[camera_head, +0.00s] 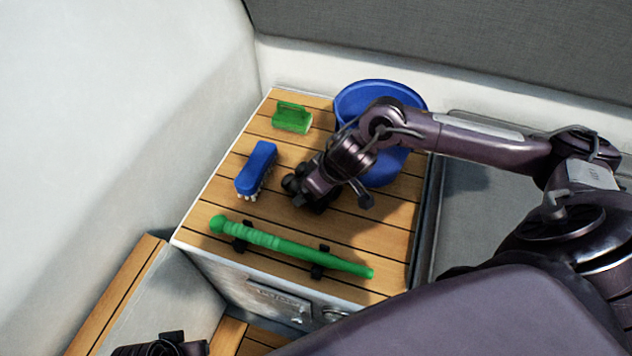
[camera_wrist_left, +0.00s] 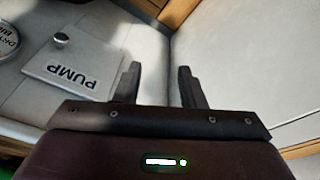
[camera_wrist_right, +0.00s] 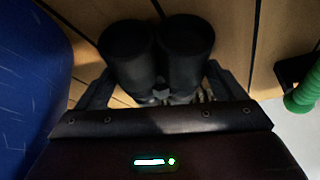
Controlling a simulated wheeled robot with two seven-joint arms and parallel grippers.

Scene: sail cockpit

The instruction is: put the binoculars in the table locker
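The black binoculars (camera_head: 292,184) are on the slatted wooden table top, largely hidden by my right gripper (camera_head: 318,196) in the head view. In the right wrist view, the two barrels of the binoculars (camera_wrist_right: 157,55) stand between the spread fingers of my right gripper (camera_wrist_right: 160,88). I cannot tell whether the fingers press on them. My left gripper (camera_head: 170,342) is low at the bottom left, in front of the table. In the left wrist view, its fingers (camera_wrist_left: 157,85) are apart and empty. No open locker is visible.
A green baton (camera_head: 290,247) lies in black holders along the front edge. A blue brush (camera_head: 257,168), a green handled item (camera_head: 292,117) and a blue bucket (camera_head: 375,95) are also on the table. A panel marked PUMP (camera_wrist_left: 70,67) and a round lid (camera_wrist_left: 6,42) show below.

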